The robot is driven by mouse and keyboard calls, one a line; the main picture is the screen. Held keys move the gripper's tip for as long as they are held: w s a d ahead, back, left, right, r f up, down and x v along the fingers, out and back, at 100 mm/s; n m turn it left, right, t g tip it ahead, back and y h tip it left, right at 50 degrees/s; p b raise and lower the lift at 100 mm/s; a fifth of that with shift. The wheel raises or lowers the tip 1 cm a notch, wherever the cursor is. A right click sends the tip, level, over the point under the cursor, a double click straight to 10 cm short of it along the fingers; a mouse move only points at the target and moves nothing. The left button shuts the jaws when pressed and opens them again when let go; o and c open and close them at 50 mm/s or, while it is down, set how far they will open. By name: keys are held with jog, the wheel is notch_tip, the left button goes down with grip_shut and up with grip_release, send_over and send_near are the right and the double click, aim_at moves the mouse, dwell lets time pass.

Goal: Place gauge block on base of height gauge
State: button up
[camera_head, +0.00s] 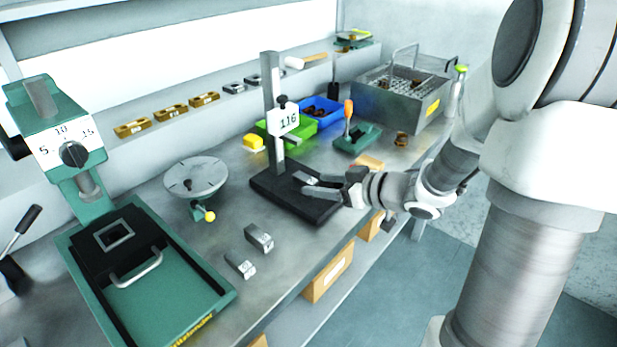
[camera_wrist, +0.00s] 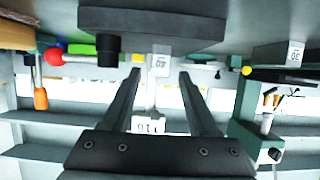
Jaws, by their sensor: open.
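The height gauge stands on the bench with a dark flat base (camera_head: 268,188), a grey column and a white display reading 116 (camera_head: 285,120). A small grey gauge block (camera_head: 307,178) lies on the base, by my fingertips. In the wrist view, which is upside down, the block's face marked 40 (camera_wrist: 158,61) shows against the dark base (camera_wrist: 150,22), between my fingertips. My gripper (camera_head: 303,184) is low over the base and open, with its fingers (camera_wrist: 160,75) apart on either side of the block. I cannot tell whether they touch it.
Two more grey blocks (camera_head: 258,237) (camera_head: 240,264) lie on the bench front. A round grey stand (camera_head: 196,179) is left of the gauge and a green press (camera_head: 140,280) further left. Green (camera_head: 300,125) and blue (camera_head: 322,111) bins and a metal basket (camera_head: 405,95) are behind.

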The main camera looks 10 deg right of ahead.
jog(key=p+v, duration=0.1)
jog(key=v, duration=0.5)
jog(key=shift+s+d+r+p, duration=0.1)
jog(key=shift+s+d+p, duration=0.15)
jog(key=shift+s+p, duration=0.05)
